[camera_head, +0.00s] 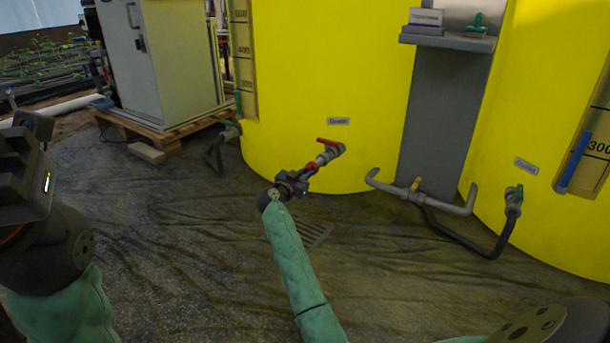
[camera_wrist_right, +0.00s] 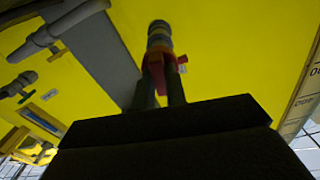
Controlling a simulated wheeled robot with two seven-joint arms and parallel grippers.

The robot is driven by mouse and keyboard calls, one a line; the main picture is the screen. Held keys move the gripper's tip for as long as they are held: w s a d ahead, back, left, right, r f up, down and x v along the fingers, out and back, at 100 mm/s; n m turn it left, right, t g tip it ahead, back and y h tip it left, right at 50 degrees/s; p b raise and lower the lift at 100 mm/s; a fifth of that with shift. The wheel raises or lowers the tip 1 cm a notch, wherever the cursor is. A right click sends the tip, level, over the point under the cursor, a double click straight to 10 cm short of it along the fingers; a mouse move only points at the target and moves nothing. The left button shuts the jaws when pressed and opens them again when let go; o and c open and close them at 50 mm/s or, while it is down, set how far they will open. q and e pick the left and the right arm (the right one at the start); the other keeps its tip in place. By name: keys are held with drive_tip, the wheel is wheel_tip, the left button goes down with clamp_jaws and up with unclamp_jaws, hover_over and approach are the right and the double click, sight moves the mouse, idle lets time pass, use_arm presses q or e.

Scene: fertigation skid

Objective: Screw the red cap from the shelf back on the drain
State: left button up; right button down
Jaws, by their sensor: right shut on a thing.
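The drain (camera_head: 327,157) is a grey pipe with a red-handled valve low on the left yellow tank. My right gripper (camera_head: 303,179) is at its open end, shut on the red cap (camera_head: 312,168). In the right wrist view, the red cap (camera_wrist_right: 157,66) is between the fingertips, in line with the drain pipe (camera_wrist_right: 159,38). Cap and pipe end appear to touch; I cannot tell how far the cap is on. The shelf (camera_head: 447,40) between the tanks holds no red cap. My left gripper (camera_head: 24,168) is at the left edge, its fingers not clearly seen.
A box (camera_head: 426,17) and a green-handled part (camera_head: 478,25) are on the shelf. A grey pipe with a yellow valve (camera_head: 416,185) and a black hose (camera_head: 462,232) are right of the drain. Wrinkled dark sheeting covers the open floor.

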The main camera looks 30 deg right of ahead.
drive_tip(key=shift+m, duration=1.9)
drive_tip(key=c, duration=0.9)
unclamp_jaws()
drive_tip(key=shift+o, duration=0.2)
